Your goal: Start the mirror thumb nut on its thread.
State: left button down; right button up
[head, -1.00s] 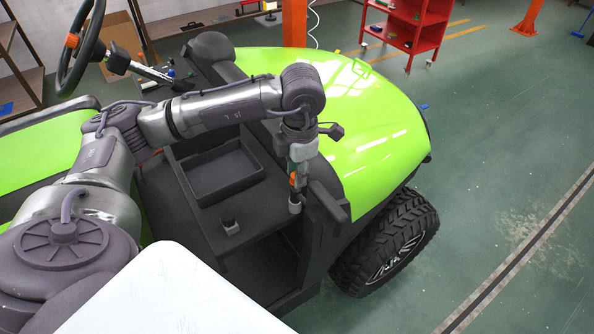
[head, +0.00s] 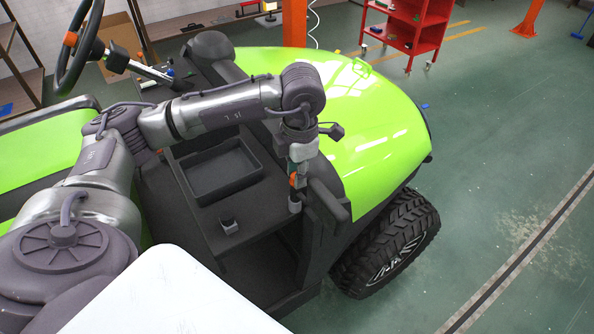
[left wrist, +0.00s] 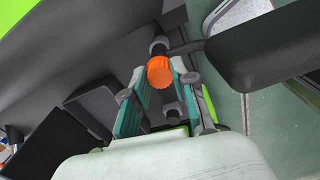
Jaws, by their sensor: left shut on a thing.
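The orange thumb nut (left wrist: 160,71) shows between the fingers of my left gripper (left wrist: 162,80) in the left wrist view, its round ridged head facing the camera. The teal-padded fingers are shut on it from both sides. A dark stem (left wrist: 185,48) runs from just beyond the nut to a dark, mirror-like panel (left wrist: 265,48) at right. Whether the nut is on a thread is hidden behind its head. In the head view, my left gripper (head: 295,192) points down beside the cart's front, with a bit of orange at its fingers. My right gripper is not in view.
The green cart's hood (head: 360,130) and front wheel (head: 390,250) lie right of my left arm. A dark tray (head: 220,172) and a small dark block (head: 229,225) are left of the gripper. A red shelf trolley (head: 405,30) stands behind; the floor at right is open.

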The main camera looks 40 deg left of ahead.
pick_arm(q)
jog(key=shift+a+f+b, duration=0.1)
jog(key=shift+f+b, duration=0.6)
jog(key=shift+f, duration=0.15)
jog(key=shift+r, duration=0.1)
jog(key=m, duration=0.5)
jog(key=shift+m, duration=0.3)
jog(key=m, duration=1.4)
jog(key=shift+m, duration=0.3)
jog(key=c, duration=1.1)
grip_release()
